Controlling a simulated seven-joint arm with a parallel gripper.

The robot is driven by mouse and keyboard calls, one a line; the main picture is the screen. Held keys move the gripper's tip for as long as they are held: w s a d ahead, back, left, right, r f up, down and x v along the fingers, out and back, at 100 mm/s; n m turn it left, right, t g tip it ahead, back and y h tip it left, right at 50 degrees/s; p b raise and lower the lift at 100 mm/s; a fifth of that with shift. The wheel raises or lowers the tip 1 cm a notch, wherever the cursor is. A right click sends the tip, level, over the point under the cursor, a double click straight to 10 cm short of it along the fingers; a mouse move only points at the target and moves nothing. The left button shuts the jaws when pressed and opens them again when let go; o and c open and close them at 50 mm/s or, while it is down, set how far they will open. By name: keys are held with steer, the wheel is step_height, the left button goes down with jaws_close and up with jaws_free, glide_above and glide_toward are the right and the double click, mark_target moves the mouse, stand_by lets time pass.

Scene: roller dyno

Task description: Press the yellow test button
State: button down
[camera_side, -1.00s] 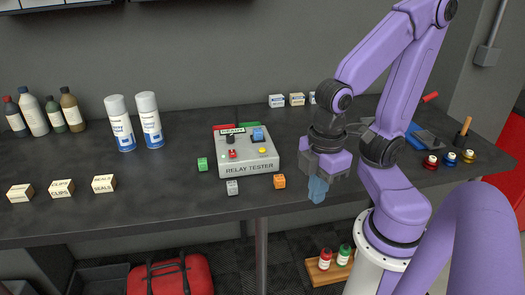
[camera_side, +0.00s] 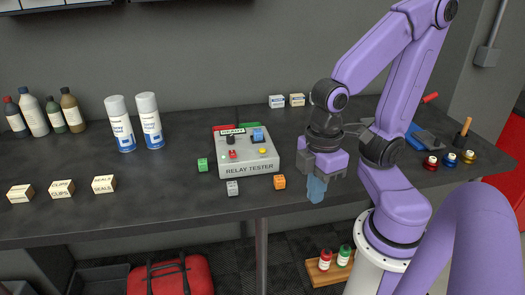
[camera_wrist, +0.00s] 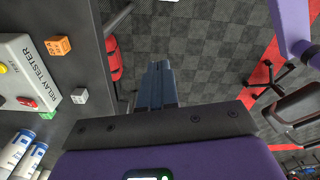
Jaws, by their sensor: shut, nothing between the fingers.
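The relay tester (camera_side: 247,159) is a grey box on the dark workbench, with a sign reading READY at its back. The yellow test button (camera_side: 262,151) sits on its top at the right, and shows at the left edge of the wrist view (camera_wrist: 3,68). A red button or knob (camera_side: 232,154) and a blue part (camera_side: 258,135) are also on the top. My gripper (camera_side: 316,190) has blue fingers, shut and empty. It is right of and in front of the tester, by the bench's front edge, pointing down. In the wrist view my fingers (camera_wrist: 158,85) are over the floor.
Orange (camera_side: 279,182), grey (camera_side: 232,187) and green (camera_side: 202,164) cubes lie around the tester. Two spray cans (camera_side: 151,120) stand to its left, with bottles and small boxes farther left. Colored jars (camera_side: 449,160) and tools are at right.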

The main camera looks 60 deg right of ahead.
steer(key=w+m, duration=0.2)
step_height(320, 180, up, 4)
steer(key=r+m+t+y, duration=0.1)
steer(key=m+t+y, duration=0.5)
steer(key=m, duration=2)
glide_above(262, 151)
steer(key=d, duration=0.1)
steer(key=shift+s+d+f+g+y, duration=0.25)
steer(key=shift+g+y, duration=0.25)
steer(key=shift+y, duration=0.2)
steer(key=shift+a, duration=0.1)
steer(key=shift+f, duration=4.4)
steer(key=shift+f, duration=0.1)
steer(key=shift+f, duration=0.3)
